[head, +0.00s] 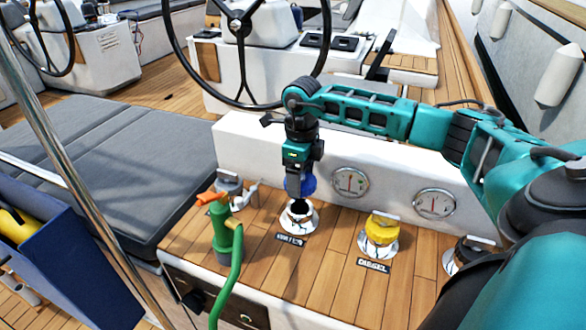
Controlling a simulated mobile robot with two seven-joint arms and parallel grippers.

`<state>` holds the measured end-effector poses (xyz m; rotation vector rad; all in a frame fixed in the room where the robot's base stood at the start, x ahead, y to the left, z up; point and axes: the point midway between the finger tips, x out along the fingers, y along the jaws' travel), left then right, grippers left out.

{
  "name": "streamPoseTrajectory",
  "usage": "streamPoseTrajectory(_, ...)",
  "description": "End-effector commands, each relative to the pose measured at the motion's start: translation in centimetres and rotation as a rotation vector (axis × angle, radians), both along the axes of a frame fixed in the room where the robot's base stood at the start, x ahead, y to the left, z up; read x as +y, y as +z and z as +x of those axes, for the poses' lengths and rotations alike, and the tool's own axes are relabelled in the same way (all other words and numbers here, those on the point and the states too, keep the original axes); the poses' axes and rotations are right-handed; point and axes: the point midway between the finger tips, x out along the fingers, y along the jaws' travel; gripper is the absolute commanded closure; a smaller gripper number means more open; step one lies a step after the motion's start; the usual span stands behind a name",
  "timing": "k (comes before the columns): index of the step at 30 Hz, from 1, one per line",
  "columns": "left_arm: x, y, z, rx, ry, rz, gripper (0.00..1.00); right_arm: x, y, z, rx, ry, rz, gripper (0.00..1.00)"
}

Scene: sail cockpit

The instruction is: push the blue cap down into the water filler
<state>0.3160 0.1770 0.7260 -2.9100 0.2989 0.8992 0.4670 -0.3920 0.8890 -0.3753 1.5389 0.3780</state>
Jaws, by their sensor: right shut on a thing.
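The blue cap (300,186) is in my right gripper (299,178), which is shut on it and points down. A gap seems to show between the cap and the hole. The gripper hides the cap's upper part. My left gripper is not in view.
A yellow cap (382,229) sits on the diesel filler to the right. A green hose nozzle (222,225) with an orange top stands to the left. Two round gauges (350,183) are on the white wall behind. A steering wheel (240,40) stands farther back.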

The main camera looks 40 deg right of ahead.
Motion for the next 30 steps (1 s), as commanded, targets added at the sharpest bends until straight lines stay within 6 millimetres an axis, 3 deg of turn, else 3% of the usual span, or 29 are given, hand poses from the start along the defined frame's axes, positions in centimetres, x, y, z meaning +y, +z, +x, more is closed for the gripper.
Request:
streamPoseTrajectory(8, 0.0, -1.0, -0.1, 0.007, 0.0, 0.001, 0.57, -0.2, -1.2, -0.1, -0.001, -0.003, 0.0, 0.59)
streamPoseTrajectory(18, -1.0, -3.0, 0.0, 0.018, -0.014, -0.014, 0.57, -0.1, -4.6, -0.1, 0.0, -0.002, -0.001, 0.59)
streamPoseTrajectory(24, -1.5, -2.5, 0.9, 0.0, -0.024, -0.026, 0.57, -0.1, -5.9, -0.1, -0.001, -0.002, 0.0, 0.59)
streamPoseTrajectory(30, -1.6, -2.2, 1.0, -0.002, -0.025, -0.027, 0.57, -0.1, -6.0, -0.1, -0.001, -0.002, 0.0, 0.59)
